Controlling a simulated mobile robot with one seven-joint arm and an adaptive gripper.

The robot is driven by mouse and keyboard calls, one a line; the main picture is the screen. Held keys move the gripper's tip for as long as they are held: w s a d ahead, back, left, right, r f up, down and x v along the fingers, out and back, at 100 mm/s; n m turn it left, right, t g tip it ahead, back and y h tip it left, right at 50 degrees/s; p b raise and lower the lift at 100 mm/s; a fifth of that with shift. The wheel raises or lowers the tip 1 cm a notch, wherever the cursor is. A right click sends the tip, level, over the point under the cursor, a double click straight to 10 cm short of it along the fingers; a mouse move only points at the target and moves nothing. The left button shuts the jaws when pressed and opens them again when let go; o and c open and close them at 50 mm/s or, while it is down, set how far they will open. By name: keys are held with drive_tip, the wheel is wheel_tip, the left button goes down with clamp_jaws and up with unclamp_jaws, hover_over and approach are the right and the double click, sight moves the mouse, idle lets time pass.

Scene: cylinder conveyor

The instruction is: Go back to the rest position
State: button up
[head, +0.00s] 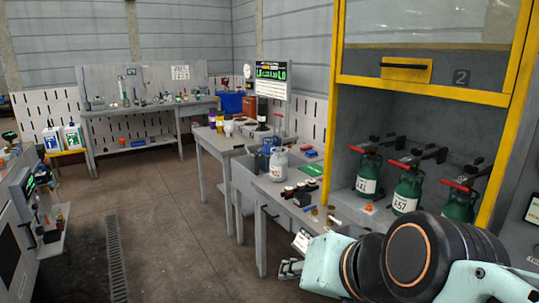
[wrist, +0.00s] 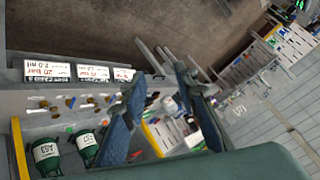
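My arm reaches in from the lower right of the head view. My gripper (head: 290,268) is at its end, left of the yellow-framed cabinet and over the floor near the bench front. In the wrist view my gripper (wrist: 160,79) shows two fingers with blue pads spread apart, with nothing between them. Green cylinders stand upright in the cabinet: one at left (head: 368,178), one labelled A57 (head: 407,190), and one at right (head: 459,203). The wrist view shows a cylinder labelled A63 (wrist: 46,155) and the A57 cylinder (wrist: 87,147), both apart from the fingers.
The yellow cabinet frame (head: 335,120) stands close beside my arm. A grey bench (head: 262,205) carries a white cylinder (head: 279,163) and small items. Another workbench (head: 140,150) stands at the back. A machine (head: 20,225) is at left. The floor (head: 170,220) between is clear.

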drive_tip(key=s+d+f+n+g+h, duration=0.25)
drive_tip(key=s+d+f, duration=0.2)
drive_tip(key=d, duration=0.25)
wheel_tip(320, 180, up, 11)
drive_tip(key=d+h+p, duration=0.1)
drive_tip(key=p, duration=1.1)
drive_tip(key=shift+r+m, duration=0.2)
drive_tip(key=shift+m, duration=0.15)
